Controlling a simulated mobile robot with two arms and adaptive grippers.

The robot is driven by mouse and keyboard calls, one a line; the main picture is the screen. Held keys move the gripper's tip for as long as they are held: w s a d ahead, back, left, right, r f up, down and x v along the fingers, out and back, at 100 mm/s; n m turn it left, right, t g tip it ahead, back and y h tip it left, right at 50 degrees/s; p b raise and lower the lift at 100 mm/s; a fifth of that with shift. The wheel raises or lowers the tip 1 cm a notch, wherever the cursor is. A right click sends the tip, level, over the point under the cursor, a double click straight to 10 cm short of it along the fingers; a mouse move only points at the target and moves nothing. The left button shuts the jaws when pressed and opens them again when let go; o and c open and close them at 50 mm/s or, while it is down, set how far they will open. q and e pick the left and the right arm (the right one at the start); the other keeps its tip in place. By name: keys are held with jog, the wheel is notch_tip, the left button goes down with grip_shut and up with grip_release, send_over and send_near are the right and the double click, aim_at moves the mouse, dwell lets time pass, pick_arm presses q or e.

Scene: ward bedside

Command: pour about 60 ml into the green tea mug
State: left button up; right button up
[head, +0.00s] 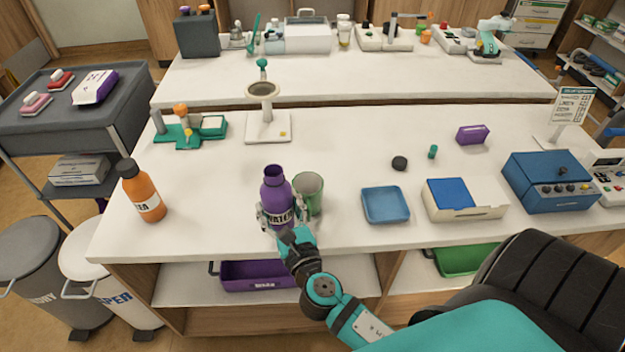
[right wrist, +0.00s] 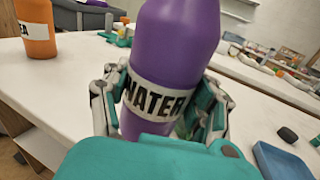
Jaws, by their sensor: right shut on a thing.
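A purple bottle (head: 277,190) labelled WATER stands upright, or nearly so, near the front of the white counter; its top looks open. My right gripper (head: 276,217) is shut around its lower body, which also shows in the right wrist view (right wrist: 175,50). I cannot tell whether its base touches the counter. The green mug (head: 311,197) stands upright just right of the bottle, very close to it. The bottle partly hides the mug, and I cannot see what the mug holds. In the right wrist view the mug is mostly hidden. My left gripper is not in view.
An orange bottle (head: 146,194) stands left on the counter (head: 215,215). A blue tray (head: 385,205) and a white box with a blue top (head: 463,199) lie to the right. A small black round piece (head: 399,163) lies behind the tray.

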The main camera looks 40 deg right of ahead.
jog(key=shift+h, duration=0.3)
jog(key=w+f, duration=0.1)
jog(key=w, duration=0.1)
jog(key=w+f, duration=0.1)
jog(key=f, duration=0.1)
jog(key=shift+w+a, duration=0.2)
jog(key=shift+w, duration=0.15)
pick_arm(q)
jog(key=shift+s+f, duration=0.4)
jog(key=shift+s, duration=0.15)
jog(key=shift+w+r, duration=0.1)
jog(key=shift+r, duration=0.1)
pick_arm(e)
jog(key=shift+s+r+m, duration=0.1)
jog(key=shift+m, duration=0.4)
